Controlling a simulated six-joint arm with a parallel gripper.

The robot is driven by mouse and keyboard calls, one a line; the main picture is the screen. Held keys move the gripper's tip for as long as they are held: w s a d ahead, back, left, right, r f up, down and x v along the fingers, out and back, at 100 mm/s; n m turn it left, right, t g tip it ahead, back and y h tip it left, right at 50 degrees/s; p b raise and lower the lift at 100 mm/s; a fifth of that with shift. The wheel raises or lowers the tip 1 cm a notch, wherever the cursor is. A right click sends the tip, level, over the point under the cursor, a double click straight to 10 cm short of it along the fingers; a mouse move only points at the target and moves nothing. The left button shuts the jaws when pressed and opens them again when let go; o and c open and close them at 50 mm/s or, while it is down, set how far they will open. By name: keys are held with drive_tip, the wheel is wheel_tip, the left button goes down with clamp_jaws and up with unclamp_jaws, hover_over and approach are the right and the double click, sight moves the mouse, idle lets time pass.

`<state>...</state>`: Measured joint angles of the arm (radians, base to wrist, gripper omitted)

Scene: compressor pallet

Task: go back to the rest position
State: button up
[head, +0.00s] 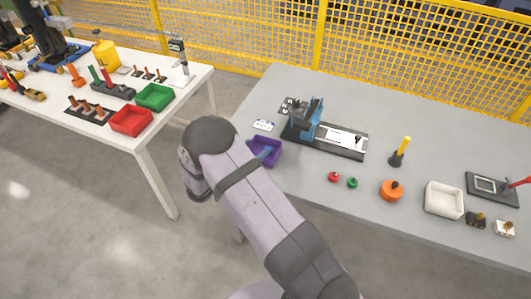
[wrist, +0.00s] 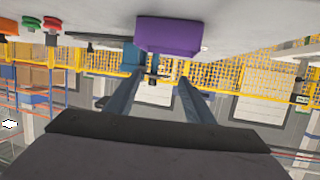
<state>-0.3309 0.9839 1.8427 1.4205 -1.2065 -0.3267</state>
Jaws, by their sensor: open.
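My gripper (wrist: 160,78) shows in the wrist view as two blue-grey fingers spread apart, with nothing held between them. The purple bin (wrist: 170,36) lies beyond the fingertips in that view, which appears upside down. In the head view my arm reaches up from the bottom, bends at the left of the grey table (head: 400,95), and mostly hides the gripper. The purple bin (head: 277,150) is just right of the bend, at the table's left front edge. A bluish shape shows at the bin; I cannot tell whether it is inside or in front.
A blue device on a dark base (head: 309,122) stands behind the bin. A red knob (head: 333,177), a green knob (head: 352,183), an orange round part (head: 391,190) and a white bin (head: 444,200) lie to the right. A white table (head: 160,70) with bins stands left, across a gap.

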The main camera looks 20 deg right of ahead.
idle(0.3)
drive_tip(key=w+a+r+n+t+y, duration=0.2)
drive_tip(key=w+a+r+n+y, duration=0.15)
drive_tip(key=a+y, duration=0.35)
drive_tip(key=s+a+r+n+g+y, duration=0.1)
drive_tip(key=s+a+n+g+y, duration=0.15)
drive_tip(key=s+a+y, duration=0.35)
drive_tip(key=s+d+n+g, duration=0.2)
drive_tip(key=s+d+g, duration=0.1)
drive_tip(key=s, duration=1)
drive_tip(key=s+d+r+n+g, duration=0.1)
drive_tip(key=s+d+n+g, duration=0.2)
drive_tip(key=s, duration=1)
drive_tip(key=shift+r+g+h, duration=0.2)
drive_tip(key=shift+g+h, duration=0.2)
drive_tip(key=shift+g, duration=0.45)
